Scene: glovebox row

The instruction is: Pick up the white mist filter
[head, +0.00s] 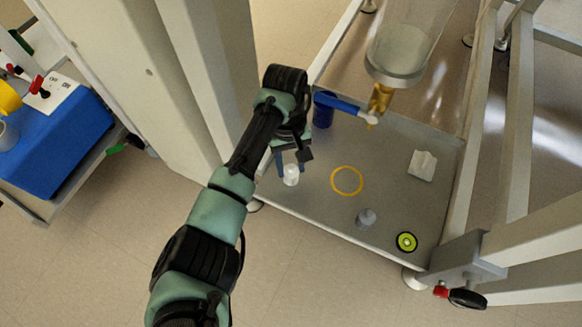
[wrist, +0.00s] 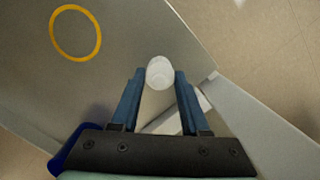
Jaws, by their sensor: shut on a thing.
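The white mist filter (head: 291,176) is a small white cylinder near the left front edge of the grey shelf. My gripper (head: 291,166) reaches down over it from above. In the wrist view, the round pale end of the filter (wrist: 160,72) shows between the two blue fingers of my gripper (wrist: 160,84). The fingers are shut on its sides.
A glass vessel (head: 400,50) with a brass valve (head: 380,100) hangs above. Frame posts stand around.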

